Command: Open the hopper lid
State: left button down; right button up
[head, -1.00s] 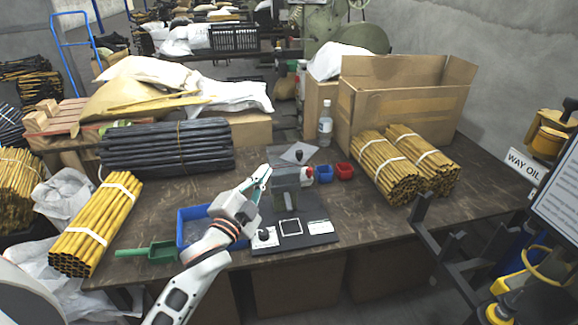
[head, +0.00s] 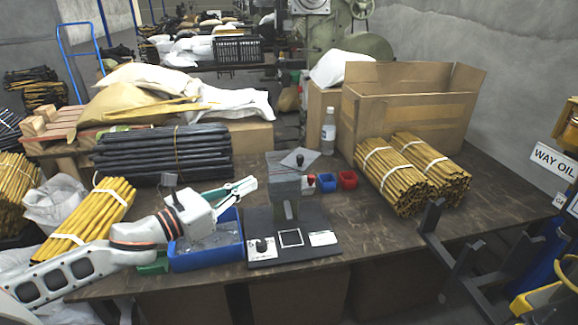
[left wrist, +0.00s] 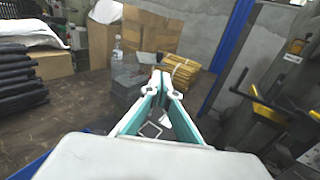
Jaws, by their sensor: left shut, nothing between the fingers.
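The grey hopper press (head: 286,187) stands on a dark base plate (head: 263,222) at the table's middle. A grey diamond-shaped plate with a black knob, seemingly the hopper lid (head: 298,158), shows at the hopper's top rear. I cannot tell whether it rests on the hopper or stands off it. My left gripper (head: 251,184) is shut and empty, just left of the hopper, with its fingers pointing right. A gap shows between them and the hopper. In the left wrist view the shut fingertips (left wrist: 163,80) are in front of the scene, with the grey press (left wrist: 125,82) beyond. My right gripper is out of view.
A blue tray (head: 205,260) lies under my left wrist, beside a green scoop (head: 152,265). Small blue (head: 326,180) and red (head: 348,179) bins and a bottle (head: 328,132) stand right of the hopper. Yellow rod bundles (head: 395,182) and a cardboard box (head: 395,120) fill the right side.

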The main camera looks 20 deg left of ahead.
aim_at(301, 160)
pick_arm(q)
jog(key=x, duration=1.3)
jog(key=shift+w, duration=0.3)
jog(key=shift+d, duration=0.15)
jog(key=shift+d+r+y, duration=0.1)
jog(key=shift+y, duration=0.2)
jog(key=shift+d+n, duration=0.15)
jog(key=shift+n, duration=0.15)
jog(key=shift+d+t+y, duration=0.1)
jog(key=shift+t+y, duration=0.2)
jog(key=shift+w+p, duration=0.1)
jog(key=shift+p, duration=0.2)
jog(key=shift+d+n+y, duration=0.2)
jog(key=shift+n+y, duration=0.1)
